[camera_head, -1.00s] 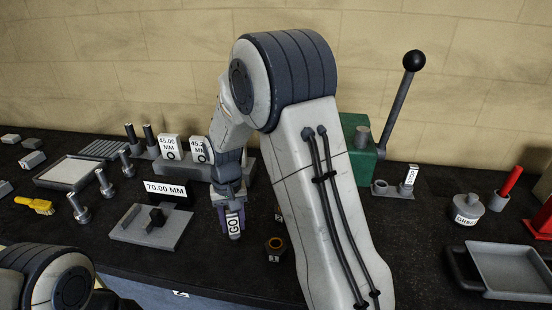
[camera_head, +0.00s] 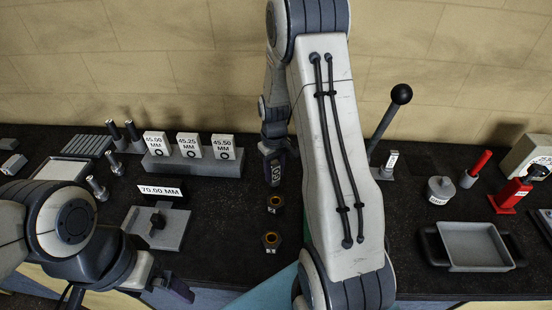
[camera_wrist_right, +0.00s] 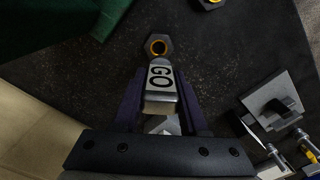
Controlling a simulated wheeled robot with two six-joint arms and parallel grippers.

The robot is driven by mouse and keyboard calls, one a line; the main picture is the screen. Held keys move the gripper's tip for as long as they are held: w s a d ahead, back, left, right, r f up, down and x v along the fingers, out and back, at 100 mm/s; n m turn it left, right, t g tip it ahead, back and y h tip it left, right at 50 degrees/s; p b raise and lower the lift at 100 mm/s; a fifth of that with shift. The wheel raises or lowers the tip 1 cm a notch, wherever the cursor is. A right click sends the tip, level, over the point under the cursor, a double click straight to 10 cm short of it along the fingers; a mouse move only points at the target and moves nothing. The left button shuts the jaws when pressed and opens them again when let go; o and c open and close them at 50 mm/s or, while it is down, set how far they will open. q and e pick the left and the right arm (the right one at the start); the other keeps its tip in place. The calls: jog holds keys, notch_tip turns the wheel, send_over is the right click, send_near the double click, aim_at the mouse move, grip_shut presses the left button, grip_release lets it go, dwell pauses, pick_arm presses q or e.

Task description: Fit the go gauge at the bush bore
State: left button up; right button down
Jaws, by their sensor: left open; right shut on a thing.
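My right gripper (camera_head: 273,170) is shut on the go gauge (camera_wrist_right: 160,78), a grey block marked GO. In the head view the gauge (camera_head: 276,175) hangs tilted behind the two bushes. The farther bush (camera_head: 277,202) is a dark hex piece with a brass-coloured ring. In the right wrist view this bush (camera_wrist_right: 158,46) lies just beyond the gauge's tip, bore facing up. I cannot tell whether they touch; the bore looks empty. The nearer bush (camera_head: 271,241) stands in front, partly cut off in the wrist view. My left gripper (camera_head: 165,284) is open and empty at the front left edge.
The grey fixture plate (camera_head: 160,228) with the 70.00 MM sign stands left of the bushes. A rack (camera_head: 190,163) of marked blocks stands behind it. A grey tray (camera_head: 472,246) is at right.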

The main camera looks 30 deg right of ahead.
aim_at(276, 182)
jog(key=shift+s+d, duration=0.1)
jog(key=shift+d, duration=0.1)
jog(key=shift+f+b, duration=1.95)
jog(key=shift+f, duration=1)
jog(key=shift+f+b, duration=1.5)
jog(key=shift+f, duration=0.3)
jog(key=shift+c, duration=1.8)
grip_release()
